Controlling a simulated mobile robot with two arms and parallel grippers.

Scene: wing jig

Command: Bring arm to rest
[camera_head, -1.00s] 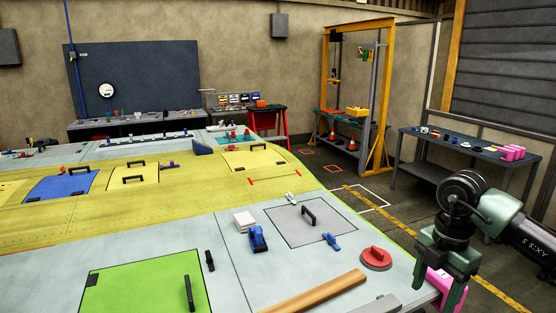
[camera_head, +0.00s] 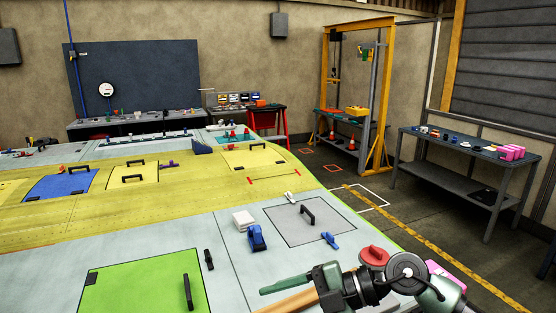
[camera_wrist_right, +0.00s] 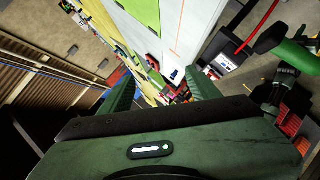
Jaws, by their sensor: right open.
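My right arm comes in at the bottom right of the head view, dark green with black joints. Its gripper (camera_head: 285,293) points left, low over the near edge of the wing panel, above a wooden strip (camera_head: 300,298). In the right wrist view the two green fingers (camera_wrist_right: 162,88) stand wide apart with nothing held between them. In the head view one finger shows clearly; the other is hard to make out. My left gripper does not show in the head view.
A red round-based handle (camera_head: 373,256) lies close behind my right wrist, and a pink block (camera_head: 440,270) is beside the arm. A blue clamp (camera_head: 257,239), white blocks (camera_head: 243,220) and a black-handled grey panel (camera_head: 290,232) lie farther back.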

